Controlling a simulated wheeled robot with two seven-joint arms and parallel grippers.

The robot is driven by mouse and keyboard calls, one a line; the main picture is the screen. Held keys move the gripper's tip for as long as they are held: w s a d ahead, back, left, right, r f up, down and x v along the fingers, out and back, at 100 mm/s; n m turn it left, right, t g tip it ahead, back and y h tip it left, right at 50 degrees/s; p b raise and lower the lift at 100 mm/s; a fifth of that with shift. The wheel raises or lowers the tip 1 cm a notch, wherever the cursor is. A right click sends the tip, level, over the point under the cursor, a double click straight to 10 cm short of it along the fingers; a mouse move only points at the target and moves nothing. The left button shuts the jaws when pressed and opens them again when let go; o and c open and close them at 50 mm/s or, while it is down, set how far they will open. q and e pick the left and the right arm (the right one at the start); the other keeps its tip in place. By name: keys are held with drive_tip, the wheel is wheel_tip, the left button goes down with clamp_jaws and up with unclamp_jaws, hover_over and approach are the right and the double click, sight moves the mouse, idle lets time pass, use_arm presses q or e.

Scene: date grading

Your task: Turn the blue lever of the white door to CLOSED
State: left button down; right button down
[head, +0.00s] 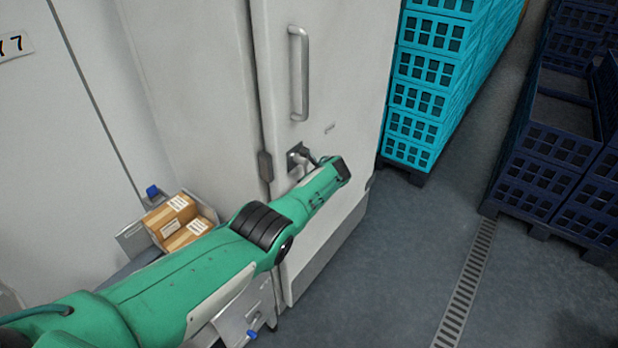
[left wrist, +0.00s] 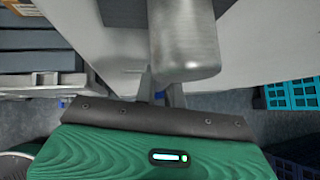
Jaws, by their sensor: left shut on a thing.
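The white door (head: 345,60) stands upright with a vertical metal pull handle (head: 299,75). Below it, a small metal lever mount (head: 296,157) shows on the door. My left gripper (head: 308,160) is at this mount, with its wrist partly covering it. In the left wrist view, a grey metal lever (left wrist: 185,45) sits at the fingers of my left gripper (left wrist: 161,92), which is shut on it. The lever looks grey there; no blue shows on it. A small mark (head: 329,128) is above the mount, too small to read. My right gripper is out of view.
Turquoise crates (head: 420,95) are stacked to the right of the door, with dark blue crates (head: 550,150) farther right. A floor drain (head: 470,275) crosses clear floor at the right.

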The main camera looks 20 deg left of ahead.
use_arm(q)
drive_tip(key=shift+s+a+f+m+g, duration=0.2)
drive_tip(key=shift+s+m+g, duration=0.1)
drive_tip(key=shift+s+g, duration=0.3)
drive_tip(key=shift+f, duration=0.1)
drive_tip(key=c, duration=1.5)
unclamp_jaws()
drive_tip(key=shift+r, duration=0.2)
drive_tip(key=p+v, duration=0.7)
drive_tip(key=v, duration=0.6)
drive_tip(key=shift+d, duration=0.4)
